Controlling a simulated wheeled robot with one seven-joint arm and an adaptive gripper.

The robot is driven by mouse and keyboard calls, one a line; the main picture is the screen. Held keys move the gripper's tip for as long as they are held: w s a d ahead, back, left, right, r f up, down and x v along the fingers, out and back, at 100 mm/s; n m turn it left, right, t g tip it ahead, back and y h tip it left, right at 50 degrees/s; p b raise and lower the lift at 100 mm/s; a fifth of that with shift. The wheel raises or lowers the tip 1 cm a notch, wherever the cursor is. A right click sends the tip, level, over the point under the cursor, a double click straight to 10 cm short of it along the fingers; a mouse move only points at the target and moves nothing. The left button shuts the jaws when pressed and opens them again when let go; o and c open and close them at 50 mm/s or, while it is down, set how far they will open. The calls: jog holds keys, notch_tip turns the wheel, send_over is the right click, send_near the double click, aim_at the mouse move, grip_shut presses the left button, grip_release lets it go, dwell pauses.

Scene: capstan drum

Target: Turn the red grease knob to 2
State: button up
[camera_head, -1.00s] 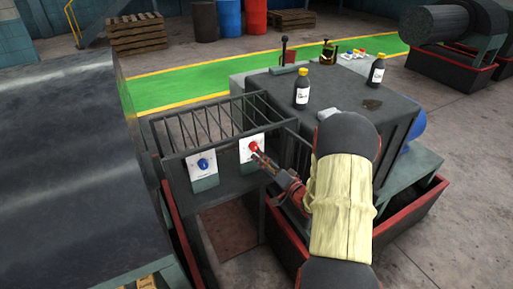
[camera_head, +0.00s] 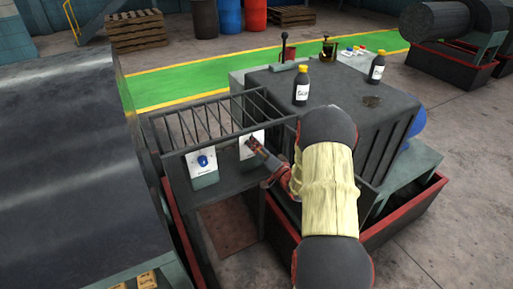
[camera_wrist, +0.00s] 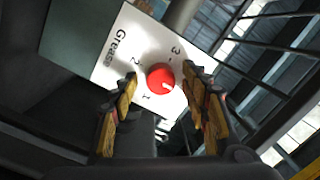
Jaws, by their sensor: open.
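The red grease knob (camera_wrist: 159,76) sits on a white plate (camera_wrist: 120,45) marked "Grease" with the numbers 1, 2 and 3. A pale mark on its face lies toward its lower right, away from the 2. My gripper (camera_wrist: 160,88) is open, with one finger on each side of the knob in the wrist view. I cannot tell whether either finger touches it. In the head view my gripper (camera_head: 252,143) is in front of the right-hand white plate (camera_head: 247,152) and hides the knob.
A blue knob (camera_head: 203,161) on another white plate is left of my gripper. A metal rail cage (camera_head: 205,122) runs above and behind the panel. Bottles (camera_head: 301,91) stand on the grey housing. A large dark drum (camera_head: 60,150) fills the left side.

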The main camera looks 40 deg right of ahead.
jog(key=shift+c, duration=1.1)
jog(key=c, duration=0.9)
jog(key=shift+c, duration=0.2)
